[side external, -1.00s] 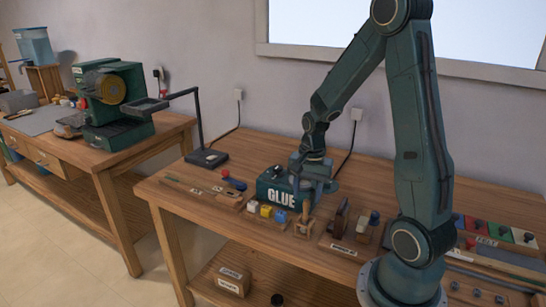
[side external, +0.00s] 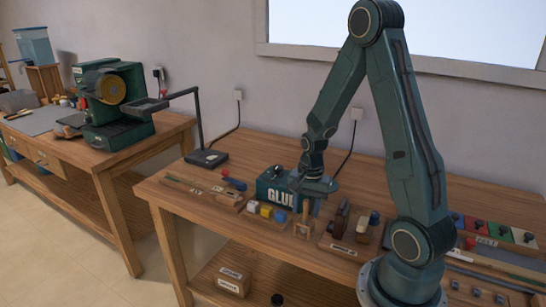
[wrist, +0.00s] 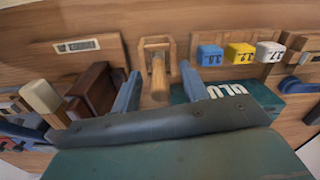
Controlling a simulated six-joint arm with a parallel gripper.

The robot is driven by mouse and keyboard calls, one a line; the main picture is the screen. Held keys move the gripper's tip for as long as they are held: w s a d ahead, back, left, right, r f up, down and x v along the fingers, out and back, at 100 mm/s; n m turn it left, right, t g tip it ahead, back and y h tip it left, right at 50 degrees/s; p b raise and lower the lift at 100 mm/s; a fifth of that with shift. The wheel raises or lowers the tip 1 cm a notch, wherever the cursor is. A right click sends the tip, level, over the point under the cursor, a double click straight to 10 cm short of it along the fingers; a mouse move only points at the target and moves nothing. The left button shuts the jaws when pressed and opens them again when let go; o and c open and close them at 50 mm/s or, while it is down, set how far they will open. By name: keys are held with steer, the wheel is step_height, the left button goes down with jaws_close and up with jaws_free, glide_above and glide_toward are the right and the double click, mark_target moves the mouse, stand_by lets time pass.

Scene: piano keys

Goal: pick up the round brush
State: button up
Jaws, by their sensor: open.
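The round brush (side external: 305,212) appears to be the upright wooden-handled piece in a small wooden stand (side external: 303,232) at the bench's front edge. In the wrist view its pale round handle (wrist: 158,78) rises from the square stand (wrist: 144,45), and its bristles cannot be made out. My gripper (side external: 313,206) is just above and behind it, pointing down. In the wrist view my gripper (wrist: 161,88) is open, with one finger on each side of the handle in the picture. Nothing is held, and contact with the handle cannot be seen.
The green glue box (side external: 272,191) stands close beside my gripper. Blue, yellow and white blocks (side external: 266,211) lie left of the stand. A wooden rack with dark and pale tools (side external: 342,227) is to the right. The bench behind is mostly clear.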

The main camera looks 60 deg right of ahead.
jaws_close()
steer(key=shift+r, duration=0.2)
stand_by(0.4)
step_height(320, 180, up, 20)
steer(key=shift+f, duration=0.15)
stand_by(0.6)
stand_by(0.4)
